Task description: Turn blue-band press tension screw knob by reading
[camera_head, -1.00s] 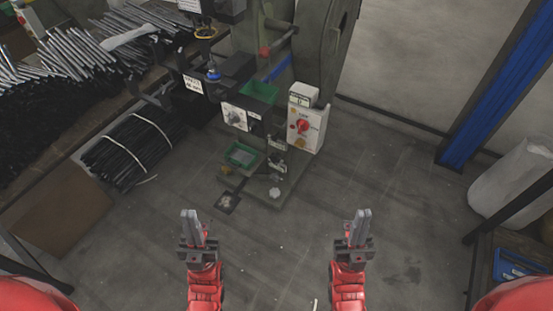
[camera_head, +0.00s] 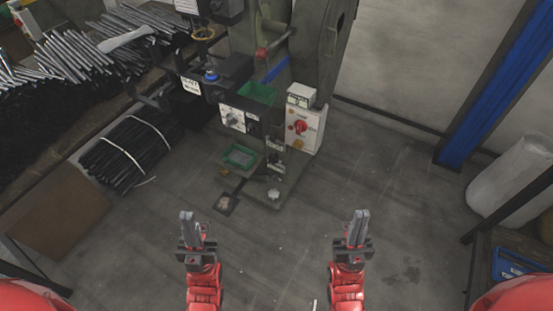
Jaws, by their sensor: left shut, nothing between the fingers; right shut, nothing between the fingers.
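A green-grey press (camera_head: 319,45) stands ahead at the top middle, with a blue band (camera_head: 277,69) on its column. A white control box (camera_head: 305,130) with a red knob (camera_head: 300,127) is on its right side. A grey panel (camera_head: 232,117) with a dial sits left of it. A blue round knob (camera_head: 211,76) shows on the dark arm at left; I cannot tell which part is the tension screw knob. My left gripper (camera_head: 187,213) and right gripper (camera_head: 361,213) are shut and empty, over the floor in front of the press, apart from it.
Green trays (camera_head: 240,156) sit at the press. Bundles of black rods (camera_head: 128,150) lie at left, with more metal rods on a rack above. A blue post (camera_head: 490,90) and a white roll (camera_head: 512,180) stand at right. The floor (camera_head: 275,250) between my grippers is clear.

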